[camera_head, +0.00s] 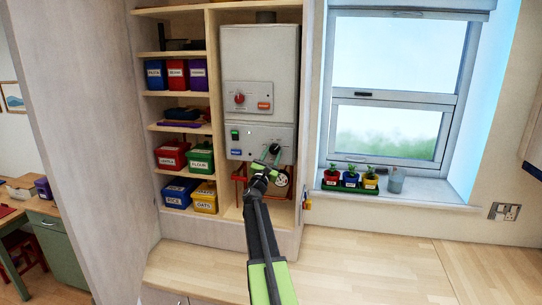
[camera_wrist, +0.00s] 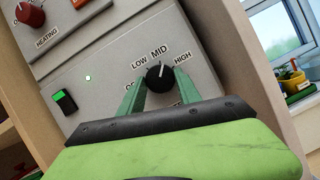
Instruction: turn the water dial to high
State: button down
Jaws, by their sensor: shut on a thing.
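The water dial (camera_wrist: 160,78) is a black round knob on the lower grey panel of the boiler. The labels LOW, MID and HIGH run around its top, and its white mark points up, near MID. A label at its lower left is partly hidden by a finger. My gripper (camera_wrist: 159,86) has its green fingers on both sides of the knob and is shut on it. In the head view my gripper (camera_head: 269,163) reaches up to the lower panel, at the dial (camera_head: 274,148).
A red heating dial (camera_wrist: 29,14) sits on the panel above. A green-lit switch (camera_wrist: 63,102) is left of the water dial. Shelves with bins (camera_head: 172,155) stand at the left. Potted plants (camera_head: 351,179) line the windowsill at the right. The wooden counter (camera_head: 370,265) is clear.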

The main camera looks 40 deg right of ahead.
jog(key=m+g, duration=0.1)
jog(key=m, duration=0.1)
jog(key=m+g+p, duration=0.1)
jog(key=m, duration=0.3)
jog(key=shift+w+r+g+p, duration=0.2)
jog(key=shift+r+g+p, duration=0.05)
jog(key=shift+g+p, duration=0.15)
jog(key=shift+m+g+p, duration=0.6)
jog(key=shift+m, duration=0.9)
jog(key=shift+f, duration=0.1)
jog(key=c, duration=1.1)
grip_release()
jog(key=shift+o, duration=1.3)
jog(key=shift+w+f, duration=0.1)
jog(key=shift+a, duration=0.1)
